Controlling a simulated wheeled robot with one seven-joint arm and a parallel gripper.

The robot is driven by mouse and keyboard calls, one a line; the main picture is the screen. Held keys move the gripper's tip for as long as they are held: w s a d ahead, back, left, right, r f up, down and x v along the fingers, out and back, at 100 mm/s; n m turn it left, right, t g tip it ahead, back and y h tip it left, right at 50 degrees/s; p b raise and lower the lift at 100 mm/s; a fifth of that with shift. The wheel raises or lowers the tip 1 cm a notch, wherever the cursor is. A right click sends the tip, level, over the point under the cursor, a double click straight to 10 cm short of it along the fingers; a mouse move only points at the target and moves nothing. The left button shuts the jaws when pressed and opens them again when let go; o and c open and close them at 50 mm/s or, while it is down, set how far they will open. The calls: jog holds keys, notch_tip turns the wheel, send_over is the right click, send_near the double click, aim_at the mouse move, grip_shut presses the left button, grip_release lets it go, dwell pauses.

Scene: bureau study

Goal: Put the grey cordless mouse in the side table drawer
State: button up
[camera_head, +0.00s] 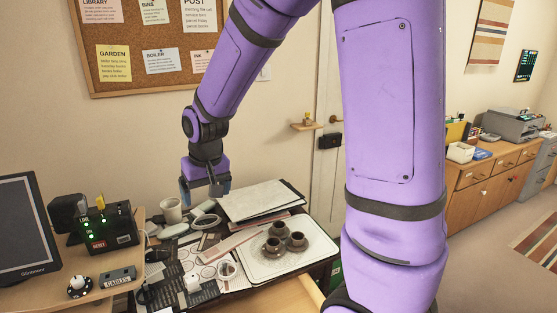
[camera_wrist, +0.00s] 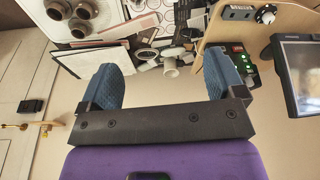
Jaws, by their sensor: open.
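My gripper (camera_head: 204,193) is open and empty above the back left of the cluttered dark side table (camera_head: 321,270). In the wrist view its two blue fingers (camera_wrist: 163,80) stand apart with nothing between them. Small grey and whitish rounded items lie below it by a white mug (camera_head: 172,211). One grey oval item (camera_head: 204,222) could be the cordless mouse, but it is too small to tell for sure. A light wooden part (camera_head: 290,299) shows below the table's front edge. It looks like a pulled-out drawer, mostly cut off by the frame.
A white tray (camera_head: 315,262) with brown cups (camera_head: 297,241) stands on the table's right, papers (camera_head: 262,199) behind it. A desk on the left holds a monitor (camera_head: 27,228) and a black box with green lights (camera_head: 108,229). A pinboard (camera_head: 150,45) hangs behind the arm.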

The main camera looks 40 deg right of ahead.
jog(key=s+d+r+t, duration=0.1)
jog(key=s+r, duration=0.6)
jog(key=s, duration=0.4)
jog(key=s+d+r+n+t, duration=0.1)
jog(key=s+r, duration=0.7)
jog(key=s, duration=0.3)
jog(key=shift+s+d+t, duration=0.2)
jog(key=shift+s+t, duration=0.15)
jog(key=shift+t, duration=0.05)
